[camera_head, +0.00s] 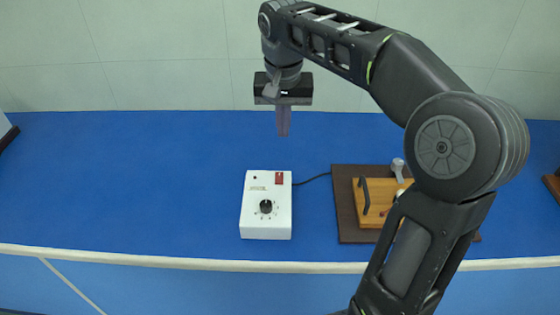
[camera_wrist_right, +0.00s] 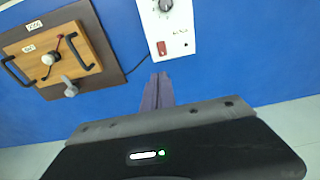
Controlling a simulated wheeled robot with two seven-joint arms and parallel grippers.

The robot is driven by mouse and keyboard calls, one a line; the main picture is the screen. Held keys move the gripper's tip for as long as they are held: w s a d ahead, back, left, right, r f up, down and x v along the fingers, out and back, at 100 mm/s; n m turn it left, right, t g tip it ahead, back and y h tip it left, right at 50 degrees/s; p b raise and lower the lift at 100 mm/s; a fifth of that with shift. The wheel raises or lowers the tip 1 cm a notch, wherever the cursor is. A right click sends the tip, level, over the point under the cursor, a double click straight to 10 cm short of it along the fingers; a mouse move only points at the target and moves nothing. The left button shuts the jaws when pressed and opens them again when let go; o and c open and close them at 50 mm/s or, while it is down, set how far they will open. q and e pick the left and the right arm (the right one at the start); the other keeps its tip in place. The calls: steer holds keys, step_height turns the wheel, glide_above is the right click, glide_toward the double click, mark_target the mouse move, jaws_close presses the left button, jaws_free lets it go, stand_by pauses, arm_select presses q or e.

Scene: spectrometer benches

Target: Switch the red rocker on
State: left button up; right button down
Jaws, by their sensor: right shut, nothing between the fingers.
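The red rocker (camera_head: 279,178) is on the top face of a white control box (camera_head: 266,222), at its upper right corner in the head view. In the right wrist view the red rocker (camera_wrist_right: 162,48) shows on the near end of the white box (camera_wrist_right: 180,35). A black knob (camera_head: 266,206) sits in the middle of the box. My right gripper (camera_head: 283,134) is shut and empty, behind the box on its far side and apart from the rocker. In the right wrist view its fingertips (camera_wrist_right: 158,76) point toward the rocker's end of the box. My left gripper is not in view.
A brown board (camera_head: 347,228) with an orange wooden panel (camera_head: 372,208), dark handles and a grey lever (camera_head: 398,168) lies right of the box, partly hidden by my right arm. A black cable (camera_head: 313,179) runs between them.

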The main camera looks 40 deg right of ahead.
mark_target(283, 173)
steer(key=shift+f, duration=0.1)
steer(key=f, duration=0.4)
steer(key=w+f+p, duration=0.1)
steer(key=f, duration=0.4)
steer(key=d+f, duration=0.1)
steer(key=f, duration=0.3)
steer(key=shift+w+d+f, duration=0.1)
steer(key=shift+w+f, duration=0.2)
steer(key=shift+f, duration=0.1)
steer(key=shift+p, duration=0.7)
steer(key=shift+w+f, duration=0.1)
steer(key=shift+f, duration=0.1)
steer(key=shift+s+a+r, duration=0.25)
steer(key=shift+s+a, duration=0.15)
steer(key=shift+s, duration=0.2)
